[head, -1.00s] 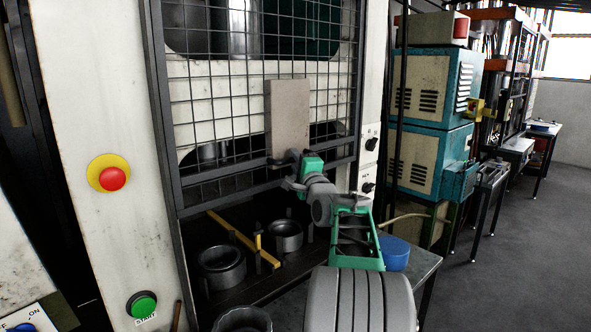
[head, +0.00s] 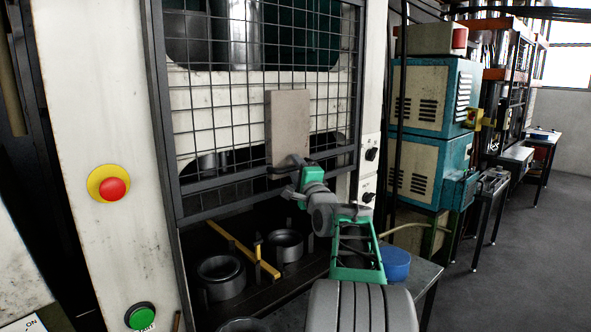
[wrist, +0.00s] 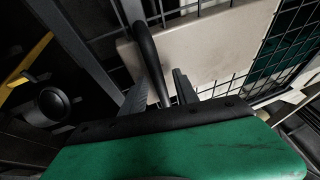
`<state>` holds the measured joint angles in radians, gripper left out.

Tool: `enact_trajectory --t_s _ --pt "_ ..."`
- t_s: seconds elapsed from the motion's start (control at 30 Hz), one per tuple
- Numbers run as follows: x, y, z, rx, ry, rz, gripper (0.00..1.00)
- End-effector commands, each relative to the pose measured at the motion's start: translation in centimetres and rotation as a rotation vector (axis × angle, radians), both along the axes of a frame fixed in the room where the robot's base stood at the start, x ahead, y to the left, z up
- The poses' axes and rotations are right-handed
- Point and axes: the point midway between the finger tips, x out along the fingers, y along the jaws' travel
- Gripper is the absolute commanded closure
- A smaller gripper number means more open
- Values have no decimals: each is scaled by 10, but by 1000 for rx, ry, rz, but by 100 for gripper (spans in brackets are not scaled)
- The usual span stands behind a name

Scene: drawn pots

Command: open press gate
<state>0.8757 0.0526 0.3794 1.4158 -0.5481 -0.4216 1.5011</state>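The press gate (head: 222,120) is a dark-framed wire mesh panel across the front of the press. A pale plate (head: 290,125) is fixed to its lower part, with a dark bar handle (head: 281,170) by the plate's lower edge. My gripper (head: 296,163) is at this handle. In the wrist view the handle (wrist: 148,55) runs between the two fingers of my gripper (wrist: 160,88), which sit close on both sides and look shut on it. The exact contact is hard to see. The gate's lower edge hangs above the press bed, leaving an opening below.
A red button (head: 114,189) and a green button (head: 140,316) are on the left column. A blue container (head: 396,264) stands on a table at right. Open floor lies farther right.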

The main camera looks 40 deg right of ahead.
Motion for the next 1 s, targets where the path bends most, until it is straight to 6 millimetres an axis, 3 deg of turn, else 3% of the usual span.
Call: enact_trajectory --t_s 0.4,0.87,0.93,1.0 --pt "-66 25 -15 -1 -1 -2 64" --pt "-69 27 -14 -14 5 -3 64" --pt "-69 27 -15 -77 33 -14 64" --pt "-66 28 -30 -197 147 -24 64"
